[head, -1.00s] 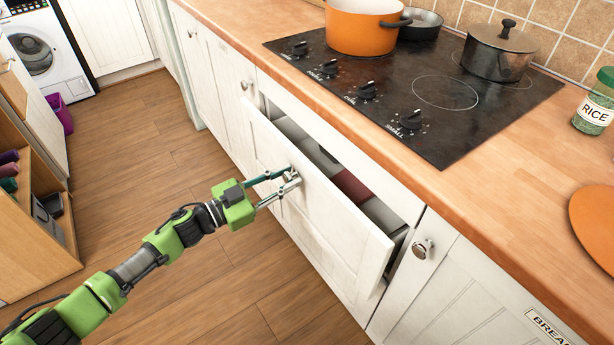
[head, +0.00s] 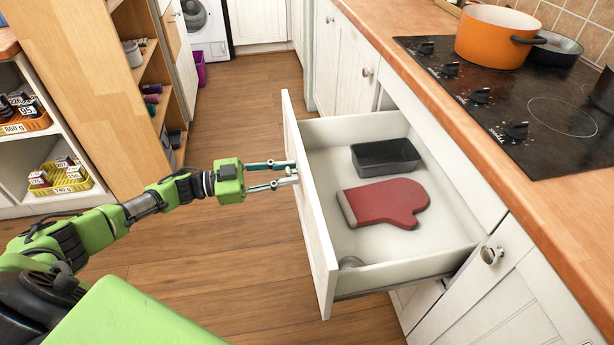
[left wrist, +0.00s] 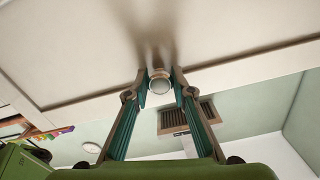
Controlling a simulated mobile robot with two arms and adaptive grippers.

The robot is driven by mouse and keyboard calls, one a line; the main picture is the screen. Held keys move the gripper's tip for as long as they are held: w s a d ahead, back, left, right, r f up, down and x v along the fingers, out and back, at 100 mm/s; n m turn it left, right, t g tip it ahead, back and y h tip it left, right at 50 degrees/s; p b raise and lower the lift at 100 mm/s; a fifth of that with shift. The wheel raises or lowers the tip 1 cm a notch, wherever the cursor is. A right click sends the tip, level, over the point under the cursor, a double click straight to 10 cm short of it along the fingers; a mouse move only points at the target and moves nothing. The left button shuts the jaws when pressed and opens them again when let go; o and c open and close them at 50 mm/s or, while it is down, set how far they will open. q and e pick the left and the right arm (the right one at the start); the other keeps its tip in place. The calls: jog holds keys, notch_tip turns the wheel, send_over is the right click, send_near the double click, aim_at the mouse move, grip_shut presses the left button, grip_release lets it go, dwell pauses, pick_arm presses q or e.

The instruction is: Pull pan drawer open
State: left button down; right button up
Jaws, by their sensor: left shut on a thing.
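The white pan drawer (head: 315,225) below the hob stands pulled far out in the head view. Inside it lie a red oven mitt (head: 385,203) and a dark rectangular baking tin (head: 385,157). A small grey round item shows at its near front corner, partly hidden. My left gripper (head: 294,172) is at the outer face of the drawer front, shut on the drawer knob. In the left wrist view the round knob (left wrist: 160,84) sits between the two fingers. My right gripper is in neither view.
The worktop (head: 400,50) carries a black hob (head: 500,125) and an orange pot (head: 495,35). A cupboard with a round knob (head: 491,255) adjoins the drawer on the right. Shelves (head: 45,150) stand at left. Wooden floor (head: 235,130) lies clear between.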

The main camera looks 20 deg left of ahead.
pick_arm(q)
jog(key=shift+v, duration=0.9)
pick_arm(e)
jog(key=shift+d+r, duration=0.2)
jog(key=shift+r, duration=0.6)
pick_arm(q)
jog(key=c, duration=1.7)
grip_release()
jog(key=shift+a, duration=0.1)
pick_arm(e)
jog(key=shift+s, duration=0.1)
pick_arm(q)
jog(key=v, duration=1.2)
